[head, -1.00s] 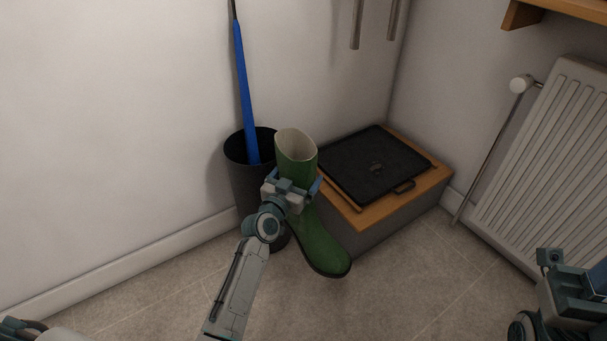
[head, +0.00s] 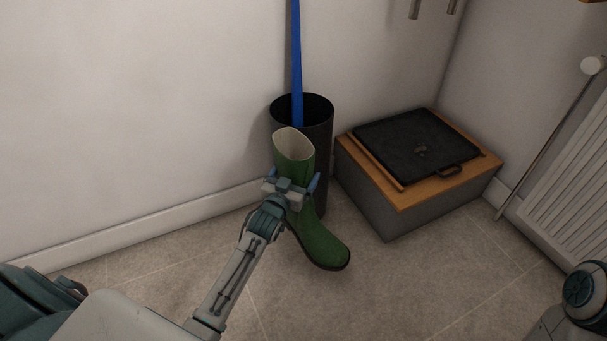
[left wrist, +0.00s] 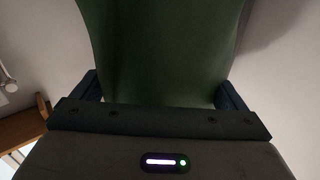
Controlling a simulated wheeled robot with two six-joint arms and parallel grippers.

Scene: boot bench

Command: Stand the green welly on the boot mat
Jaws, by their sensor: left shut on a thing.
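The green welly (head: 320,242) is held by my left gripper (head: 292,184) around its shaft, in the middle of the head view. The boot is roughly upright, its pale open top upward and its toe toward the lower right. In the left wrist view its green shaft (left wrist: 160,50) fills the space between the two fingers (left wrist: 160,92). The boot mat (head: 418,142), a black tray with a raised rim and a handle, lies on the wood-topped bench to the right of the boot. A small dark clump lies on the mat. My right gripper is not clearly shown.
A black bin (head: 317,118) with a blue-handled pole (head: 297,60) stands just behind the boot. The low bench (head: 400,195) has a wooden top and grey sides. A white radiator (head: 575,180) is at the right. The floor in front is clear.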

